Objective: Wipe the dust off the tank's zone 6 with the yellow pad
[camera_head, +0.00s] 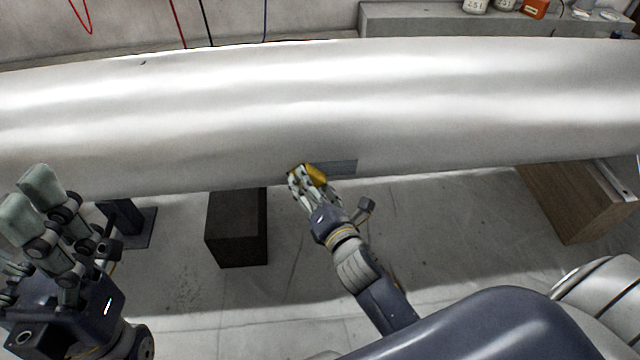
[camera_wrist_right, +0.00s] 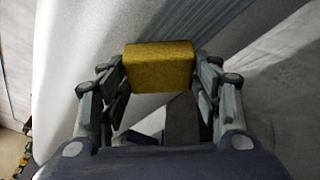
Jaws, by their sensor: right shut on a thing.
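The tank (camera_head: 230,115) is a long pale, shiny cylinder lying across the head view. My right gripper (camera_head: 306,174) is shut on the yellow pad (camera_head: 317,173), just left of this patch and at the tank's lower side. In the right wrist view the yellow pad (camera_wrist_right: 158,66) sits between the fingers, close to the pale surface; contact cannot be told. My left gripper (camera_head: 30,205) is open and empty at the far left, apart from the tank.
A dark block (camera_head: 237,228) and a wooden block (camera_head: 575,200) stand beneath the tank. A grey ledge (camera_head: 420,20) behind holds jars and an orange item (camera_head: 534,8). Red, black and blue cables hang at the back. The sheeted floor in front is mostly clear.

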